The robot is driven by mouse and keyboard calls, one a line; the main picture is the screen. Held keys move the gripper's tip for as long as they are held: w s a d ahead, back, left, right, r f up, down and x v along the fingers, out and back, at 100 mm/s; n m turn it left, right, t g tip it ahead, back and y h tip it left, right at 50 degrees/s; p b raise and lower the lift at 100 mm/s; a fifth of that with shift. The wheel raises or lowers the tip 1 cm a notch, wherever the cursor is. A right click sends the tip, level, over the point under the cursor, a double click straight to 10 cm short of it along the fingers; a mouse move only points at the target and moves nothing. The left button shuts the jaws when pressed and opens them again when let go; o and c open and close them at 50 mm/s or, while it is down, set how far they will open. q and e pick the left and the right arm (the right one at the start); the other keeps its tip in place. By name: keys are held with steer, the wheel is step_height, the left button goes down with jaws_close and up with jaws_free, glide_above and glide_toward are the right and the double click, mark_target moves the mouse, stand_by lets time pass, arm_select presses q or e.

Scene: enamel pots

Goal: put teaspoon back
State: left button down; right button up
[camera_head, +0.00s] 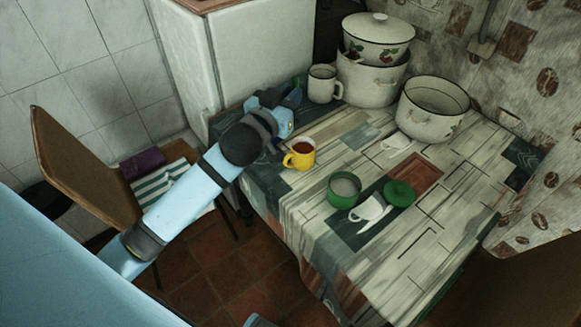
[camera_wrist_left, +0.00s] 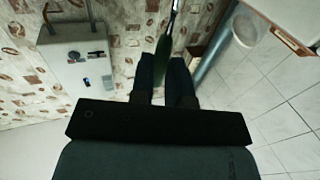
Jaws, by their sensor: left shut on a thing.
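My left gripper (camera_head: 288,94) is over the back left edge of the table, behind the yellow mug and left of the white mug. In the left wrist view the left gripper (camera_wrist_left: 166,70) is shut on the teaspoon (camera_wrist_left: 163,56), a thin thing with a dark green handle and a narrow metallic shaft running up out of the picture. Its far end is cut off there. In the head view I cannot make out the teaspoon. A yellow mug (camera_head: 304,160) with dark reddish liquid stands near the left table edge. A green bowl (camera_head: 343,201) with white contents stands open. My right gripper is not in view.
A green lid (camera_head: 399,193) lies beside the bowl. A white mug (camera_head: 322,91), stacked pots (camera_head: 370,80) and an open pot (camera_head: 430,118) stand along the back of the table (camera_head: 440,225). A chair (camera_head: 85,170) is at left. The table's front right is clear.

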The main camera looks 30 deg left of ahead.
arm_select(q)
step_height(320, 180, down, 21)
steer(key=b, duration=0.5)
steer(key=shift+w+r, duration=0.15)
steer(key=shift+r, duration=0.05)
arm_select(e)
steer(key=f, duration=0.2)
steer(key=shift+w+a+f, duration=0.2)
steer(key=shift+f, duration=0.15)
arm_select(q)
steer(key=shift+a, duration=0.1)
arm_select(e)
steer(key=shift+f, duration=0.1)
arm_select(q)
steer(key=shift+f+b, duration=0.2)
steer(key=shift+b, duration=0.2)
steer(key=c, duration=1.1)
jaws_free()
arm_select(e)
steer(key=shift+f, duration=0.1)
arm_select(q)
steer(key=shift+r, duration=0.15)
